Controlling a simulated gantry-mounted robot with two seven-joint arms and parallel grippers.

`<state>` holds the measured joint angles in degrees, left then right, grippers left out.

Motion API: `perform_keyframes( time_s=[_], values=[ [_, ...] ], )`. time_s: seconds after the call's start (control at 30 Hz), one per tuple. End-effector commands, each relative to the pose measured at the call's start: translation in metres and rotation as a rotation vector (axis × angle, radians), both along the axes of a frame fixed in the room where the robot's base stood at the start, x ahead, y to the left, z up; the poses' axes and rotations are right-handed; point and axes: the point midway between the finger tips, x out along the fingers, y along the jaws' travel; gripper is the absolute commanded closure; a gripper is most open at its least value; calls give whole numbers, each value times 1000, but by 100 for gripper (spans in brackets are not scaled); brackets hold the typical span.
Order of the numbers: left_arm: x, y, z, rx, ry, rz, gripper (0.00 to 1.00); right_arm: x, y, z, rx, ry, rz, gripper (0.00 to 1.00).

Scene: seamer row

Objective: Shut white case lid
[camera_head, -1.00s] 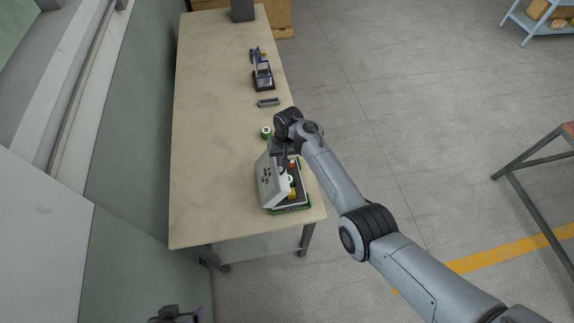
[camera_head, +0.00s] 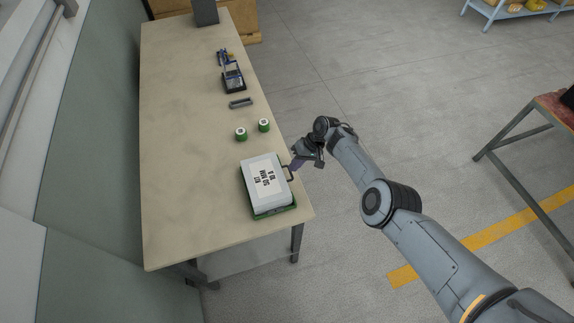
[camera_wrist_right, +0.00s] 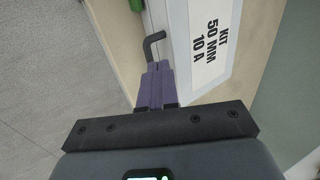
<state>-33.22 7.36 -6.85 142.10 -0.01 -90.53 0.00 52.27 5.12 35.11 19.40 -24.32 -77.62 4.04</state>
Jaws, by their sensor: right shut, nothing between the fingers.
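The white case (camera_head: 265,183) lies on the table with its lid down, and its printed label faces up. A green base or mat (camera_head: 272,213) shows along its lower edge. A dark handle (camera_head: 288,173) sticks out from the case's right side. My right gripper (camera_head: 294,165) is beside that handle, at the table's right edge. In the right wrist view its purple fingers (camera_wrist_right: 156,85) are shut with nothing between them, close to the dark handle (camera_wrist_right: 153,42) and the white lid (camera_wrist_right: 205,40). I cannot tell whether they touch the handle. My left gripper does not show in the head view now.
Two green-and-white rolls (camera_head: 241,134) stand behind the case. A grey bar (camera_head: 241,102) and a blue-and-black device (camera_head: 232,75) lie farther back. The table's left part (camera_head: 180,170) is clear. Another table (camera_head: 540,115) stands at the right.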

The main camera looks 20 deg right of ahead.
Motion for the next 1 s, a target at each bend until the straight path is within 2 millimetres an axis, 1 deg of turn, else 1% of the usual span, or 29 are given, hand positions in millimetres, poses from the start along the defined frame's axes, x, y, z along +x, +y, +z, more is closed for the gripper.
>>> perform_keyframes(
  time_s=[0.03, 0.2, 0.3, 0.53, 1.0],
  values=[
    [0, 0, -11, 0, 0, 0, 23, 0, -3, -11, 0, 0, -1, 100],
    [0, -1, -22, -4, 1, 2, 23, 0, -8, -23, 0, -1, 0, 100],
    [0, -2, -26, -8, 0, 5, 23, 0, -9, -27, 0, -1, -1, 100],
    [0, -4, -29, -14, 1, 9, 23, -1, -11, -31, 0, 0, -1, 100],
    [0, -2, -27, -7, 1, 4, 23, -1, -11, -30, -1, 1, -1, 100]
  ],
)
